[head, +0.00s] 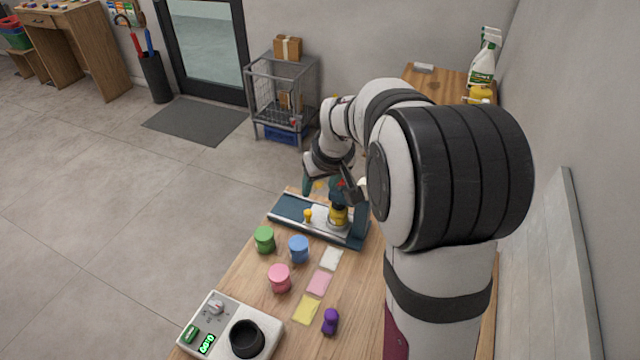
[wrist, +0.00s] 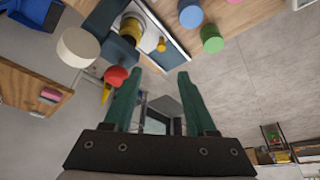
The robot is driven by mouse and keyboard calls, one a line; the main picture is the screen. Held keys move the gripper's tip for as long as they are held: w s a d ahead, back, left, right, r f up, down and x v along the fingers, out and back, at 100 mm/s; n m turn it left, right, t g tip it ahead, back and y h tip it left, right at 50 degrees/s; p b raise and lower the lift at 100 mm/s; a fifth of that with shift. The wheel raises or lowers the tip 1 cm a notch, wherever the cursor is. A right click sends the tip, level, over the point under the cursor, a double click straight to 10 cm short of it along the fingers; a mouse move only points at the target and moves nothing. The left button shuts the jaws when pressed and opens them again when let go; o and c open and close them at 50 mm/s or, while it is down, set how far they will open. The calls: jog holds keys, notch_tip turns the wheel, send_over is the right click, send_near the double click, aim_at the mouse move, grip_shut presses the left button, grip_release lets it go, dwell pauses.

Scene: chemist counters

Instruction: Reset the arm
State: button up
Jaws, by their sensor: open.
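My gripper (head: 321,188) is above the far part of the wooden counter (head: 375,275), over a dark blue press-like device (head: 285,209). In the wrist view the gripper's two green fingers (wrist: 160,74) stand apart with nothing between them. The device has a silver plate, a small yellow knob (head: 308,215) and a yellow and black part (head: 338,217). Its red knob (wrist: 115,76) and a white round part (wrist: 78,46) show beside the left finger in the wrist view. My arm hides part of the counter in the head view.
Green (head: 264,239), blue (head: 298,249) and pink (head: 280,278) jars stand on the counter. White, pink and yellow sheets (head: 306,309) lie near a purple object (head: 330,321). A scale (head: 212,318) with a black bowl (head: 247,338) is at the near end. Spray bottles (head: 482,66) stand far right.

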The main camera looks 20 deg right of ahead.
jog(key=s+a+m+g, duration=0.1)
jog(key=s+a, duration=0.3)
jog(key=s, duration=0.6)
jog(key=s+a+r+m+g+y, duration=0.1)
jog(key=s+a, duration=0.3)
jog(key=s, duration=0.7)
jog(key=s+a+r+m+g, duration=0.1)
jog(key=s+a+m+g, duration=0.1)
jog(key=s, duration=0.9)
jog(key=a+m, duration=0.1)
jog(key=a, duration=0.1)
jog(key=shift+a+m+g+y, duration=0.3)
jog(key=shift+a+y, duration=0.1)
jog(key=shift+r, duration=0.1)
